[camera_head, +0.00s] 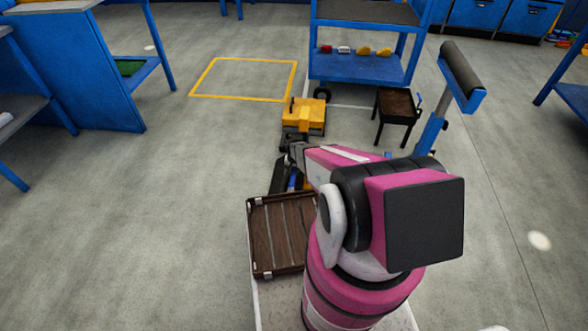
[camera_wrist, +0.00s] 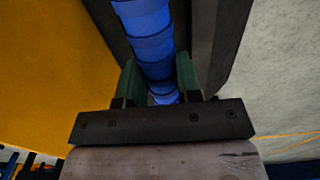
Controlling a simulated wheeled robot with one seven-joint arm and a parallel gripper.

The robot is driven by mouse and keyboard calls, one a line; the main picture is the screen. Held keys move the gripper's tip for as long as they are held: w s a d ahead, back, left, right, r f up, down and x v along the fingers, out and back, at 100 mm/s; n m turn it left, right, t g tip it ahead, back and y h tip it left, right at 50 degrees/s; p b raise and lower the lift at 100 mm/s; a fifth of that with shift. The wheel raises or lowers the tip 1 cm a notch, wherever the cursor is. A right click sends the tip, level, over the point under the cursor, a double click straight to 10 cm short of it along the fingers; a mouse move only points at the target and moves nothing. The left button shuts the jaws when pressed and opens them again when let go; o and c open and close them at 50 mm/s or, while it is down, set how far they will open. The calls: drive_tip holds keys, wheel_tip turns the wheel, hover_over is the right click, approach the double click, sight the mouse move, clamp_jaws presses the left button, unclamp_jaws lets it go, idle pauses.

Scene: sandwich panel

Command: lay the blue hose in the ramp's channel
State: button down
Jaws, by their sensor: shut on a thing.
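The blue hose (camera_wrist: 146,32), made of ringed segments, runs from the top of the wrist view down between the green fingers of my gripper (camera_wrist: 157,78), which is shut on it. Dark walls of what looks like the ramp (camera_wrist: 205,45) stand on both sides of the hose. I cannot tell whether the hose rests on the channel floor or hangs above it. In the head view a short piece of the hose (camera_head: 292,181) shows beside the dark ramp (camera_head: 278,177). My arm hides the fingers and most of the hose there.
A yellow wheeled machine (camera_head: 303,114) stands just beyond my gripper. A brown slatted tray (camera_head: 256,243) lies in front of me. A small dark table (camera_head: 395,104) and a blue roller stand (camera_head: 433,128) are at right. The floor at left is clear.

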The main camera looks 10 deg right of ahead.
drive_tip(key=shift+f, duration=2.1)
drive_tip(key=c, duration=0.7)
unclamp_jaws()
wheel_tip(320, 180, up, 11)
drive_tip(key=shift+f, duration=0.1)
